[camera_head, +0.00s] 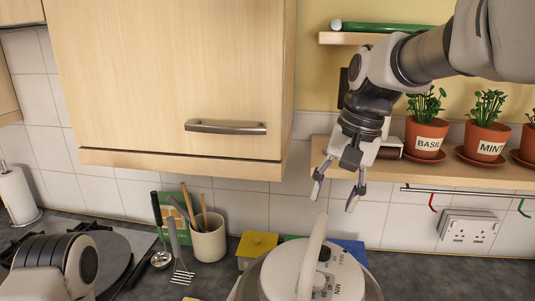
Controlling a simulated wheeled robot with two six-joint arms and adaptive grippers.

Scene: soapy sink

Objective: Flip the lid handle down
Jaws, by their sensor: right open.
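A white round lid (283,273) with a dial and printed markings sits at the bottom centre, on an appliance cut off by the frame edge. Its pale curved lid handle (312,257) stands up above the lid, rising toward the top of the appliance. My right gripper (336,192) is open and empty, pointing down, above and slightly to the right of the handle's top, apart from it. My left arm shows at the bottom left; its gripper is out of view.
A closed wooden cabinet (165,75) hangs at upper left. A shelf (455,176) with potted herbs, including a basil pot (425,138), lies right of my right gripper.

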